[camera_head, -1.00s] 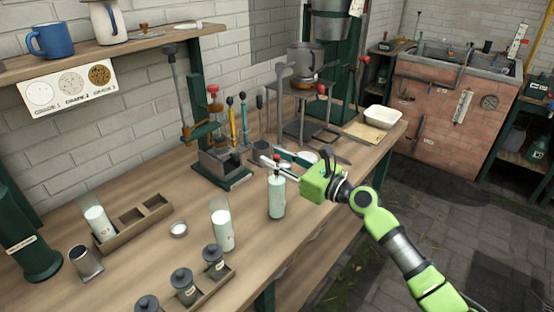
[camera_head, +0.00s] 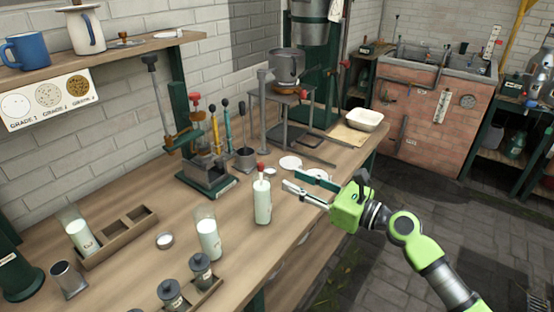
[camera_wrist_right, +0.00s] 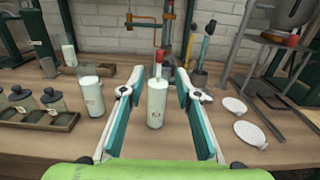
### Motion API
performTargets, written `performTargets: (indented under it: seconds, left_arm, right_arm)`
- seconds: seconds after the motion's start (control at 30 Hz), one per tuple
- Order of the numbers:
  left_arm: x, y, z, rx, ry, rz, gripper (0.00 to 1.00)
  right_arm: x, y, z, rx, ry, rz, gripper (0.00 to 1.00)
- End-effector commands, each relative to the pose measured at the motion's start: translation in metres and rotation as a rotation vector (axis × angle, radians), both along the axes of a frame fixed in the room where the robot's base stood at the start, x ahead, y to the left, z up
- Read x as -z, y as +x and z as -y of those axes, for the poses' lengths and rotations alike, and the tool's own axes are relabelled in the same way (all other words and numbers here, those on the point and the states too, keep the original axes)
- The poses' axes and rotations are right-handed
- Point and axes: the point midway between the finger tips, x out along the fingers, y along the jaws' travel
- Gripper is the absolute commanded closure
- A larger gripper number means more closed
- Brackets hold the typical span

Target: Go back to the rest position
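My right gripper (camera_head: 292,180) is open and empty over the bench's right side, as the head view shows. Its two fingers also stand wide apart in the wrist view (camera_wrist_right: 158,85). A pale bottle with a red top (camera_head: 262,200) stands upright on the bench, just left of the fingertips and apart from them in the head view. In the wrist view the bottle (camera_wrist_right: 156,105) appears ahead, framed between the fingers. My left gripper is not in view.
The wooden bench (camera_head: 130,235) holds a glass of milk (camera_head: 207,236), a small round dish (camera_head: 164,240), a partitioned tray (camera_head: 120,240), dark-lidded jars (camera_head: 201,270), white discs (camera_head: 290,163) and a press stand (camera_head: 205,178). Open paved floor (camera_head: 420,190) lies to the right.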

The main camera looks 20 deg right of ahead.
Motion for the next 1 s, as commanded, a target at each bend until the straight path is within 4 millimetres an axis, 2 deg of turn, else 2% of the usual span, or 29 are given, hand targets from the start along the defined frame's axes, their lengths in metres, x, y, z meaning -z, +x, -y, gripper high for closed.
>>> performTargets:
  seconds: [0.13, 0.27, 0.4, 0.5, 0.57, 0.7, 0.8, 1.0]
  left_arm:
    - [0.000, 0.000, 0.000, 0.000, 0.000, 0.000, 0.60]
    - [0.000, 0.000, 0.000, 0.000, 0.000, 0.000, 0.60]
    - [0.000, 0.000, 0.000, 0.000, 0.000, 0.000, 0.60]
    - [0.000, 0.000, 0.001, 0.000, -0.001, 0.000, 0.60]
    - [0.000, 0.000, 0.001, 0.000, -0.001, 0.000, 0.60]
    - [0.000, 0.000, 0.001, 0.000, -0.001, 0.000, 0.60]
    - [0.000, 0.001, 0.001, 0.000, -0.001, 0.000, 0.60]
    - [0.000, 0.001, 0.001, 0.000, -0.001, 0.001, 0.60]
  right_arm:
    - [0.005, -0.004, -0.005, -0.011, -0.034, 0.008, 0.70]
    - [0.037, -0.027, -0.034, -0.079, -0.243, 0.068, 0.70]
    - [0.102, -0.078, -0.080, -0.247, -0.688, 0.222, 0.70]
    - [0.147, -0.120, -0.101, -0.402, -1.023, 0.357, 0.70]
    - [0.171, -0.144, -0.108, -0.503, -1.211, 0.438, 0.70]
    - [0.215, -0.198, -0.107, -0.768, -1.609, 0.616, 0.70]
    - [0.234, -0.229, -0.095, -0.960, -1.821, 0.710, 0.70]
    - [0.250, -0.275, -0.068, -1.283, -2.057, 0.815, 0.70]
